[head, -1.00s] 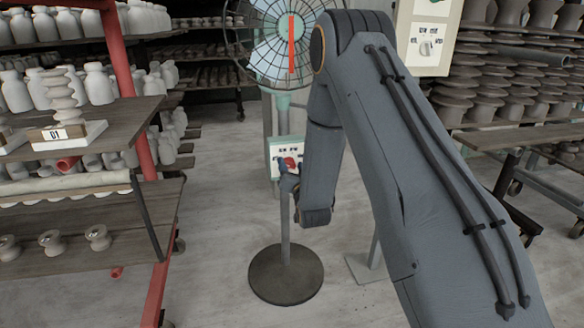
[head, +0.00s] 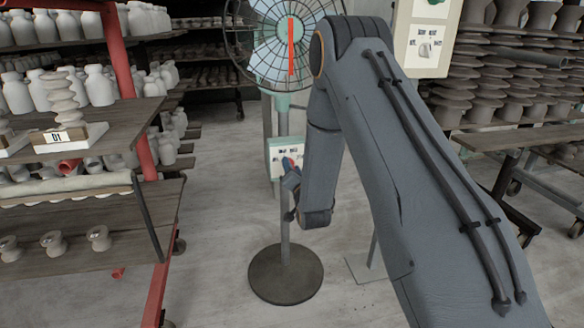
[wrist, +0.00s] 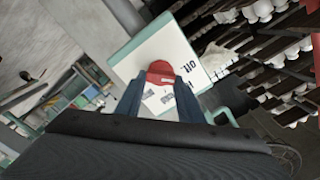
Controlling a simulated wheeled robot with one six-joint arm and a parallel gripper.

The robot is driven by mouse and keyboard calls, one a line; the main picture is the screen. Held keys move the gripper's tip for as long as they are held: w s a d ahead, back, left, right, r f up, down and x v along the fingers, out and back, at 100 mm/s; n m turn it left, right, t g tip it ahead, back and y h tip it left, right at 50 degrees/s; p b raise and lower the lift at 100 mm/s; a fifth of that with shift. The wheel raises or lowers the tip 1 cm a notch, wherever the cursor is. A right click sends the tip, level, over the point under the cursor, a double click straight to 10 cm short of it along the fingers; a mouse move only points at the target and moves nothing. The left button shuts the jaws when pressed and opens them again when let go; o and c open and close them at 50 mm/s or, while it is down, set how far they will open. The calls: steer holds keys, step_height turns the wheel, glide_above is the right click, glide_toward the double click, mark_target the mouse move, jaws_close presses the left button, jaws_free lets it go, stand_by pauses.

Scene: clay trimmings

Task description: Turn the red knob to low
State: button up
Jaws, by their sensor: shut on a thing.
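The red knob (wrist: 160,70) is on the pale front of a control box (wrist: 133,55), seen in the wrist view with the word "Off" beside it. In the head view the box (head: 273,158) is on the fan's stand, and only a bit of red shows by my gripper (head: 291,172). My gripper, also in the wrist view (wrist: 158,82), has its two dark blue fingers on either side of the knob and is shut on it. I cannot tell which setting the knob points to.
The caged fan (head: 285,45) rises above the box, and its round base (head: 285,275) stands on the floor. A shelf rack (head: 100,225) with pale pots is at left. Floor between is clear.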

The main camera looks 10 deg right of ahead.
steer(key=shift+d+f+m+p, duration=0.1)
steer(key=shift+m+p, duration=0.25)
steer(key=shift+m, duration=1.75)
steer(key=o, duration=1.1)
steer(key=shift+c, duration=0.2)
steer(key=s, duration=0.8)
steer(key=shift+p, duration=0.35)
steer(key=shift+w, duration=0.1)
